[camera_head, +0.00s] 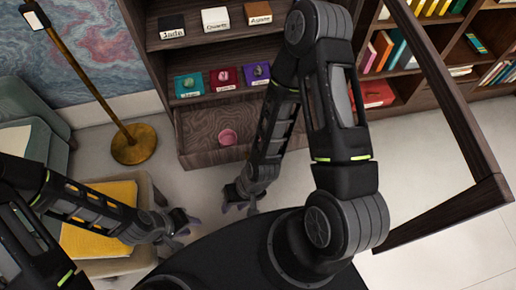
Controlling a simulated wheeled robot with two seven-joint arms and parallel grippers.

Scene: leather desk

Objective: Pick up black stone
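Small stones sit on three coloured trays on the middle shelf: a teal tray (181,93), a magenta tray (216,87) and a purple tray (248,81). The stone on the purple tray (259,71) looks dark, but it is too small to tell its colour. My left gripper (187,226) hangs low at the left, with its fingers apart and empty. My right gripper (239,205) hangs below the front of the shelf unit, with its fingers apart and empty. Both are well below the trays.
A brass lamp (134,146) and a chair with a yellow cushion (92,242) stand left. Bookshelves are at right.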

